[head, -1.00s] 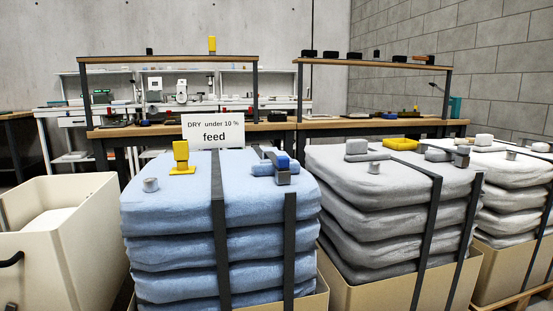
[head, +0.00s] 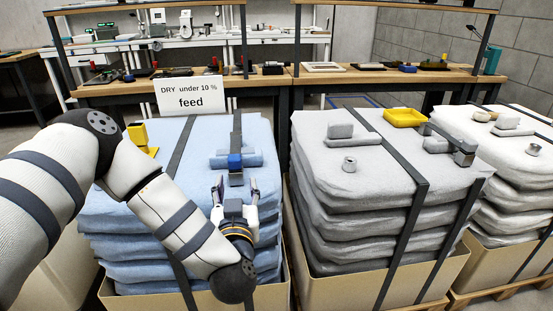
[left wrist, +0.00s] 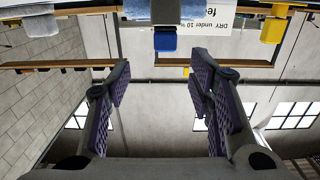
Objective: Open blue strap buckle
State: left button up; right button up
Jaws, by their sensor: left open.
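The blue strap buckle (head: 235,161) sits on a dark strap on top of the stack of blue bags (head: 200,150), with a dark grey part at its front. It also shows in the left wrist view as a blue block (left wrist: 165,41) at the top, under a grey part. My left gripper (head: 236,188) is just in front of the buckle, its fingers open and pointing at it. In the left wrist view the open fingers (left wrist: 160,68) are empty, with the buckle beyond them, between their tips. My right gripper is not in view.
A white "DRY under 10 % feed" sign (head: 190,97) stands behind the blue stack. A yellow piece (head: 141,138) is at its left, partly behind my arm. Grey bags with a yellow tray (head: 405,116) stand to the right. A workbench (head: 350,80) runs behind.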

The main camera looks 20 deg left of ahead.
aim_at(233, 162)
pick_arm(q)
jog(key=shift+y, duration=0.4)
jog(key=x, duration=0.5)
jog(key=b+x, duration=0.1)
jog(key=x, duration=0.5)
jog(key=shift+s+a+r, duration=0.15)
jog(key=shift+a+r, duration=0.05)
jog(key=shift+a, duration=0.1)
jog(key=shift+w+a+r, duration=0.15)
jog(key=shift+w+a, duration=0.1)
jog(key=shift+w, duration=0.25)
grip_shut()
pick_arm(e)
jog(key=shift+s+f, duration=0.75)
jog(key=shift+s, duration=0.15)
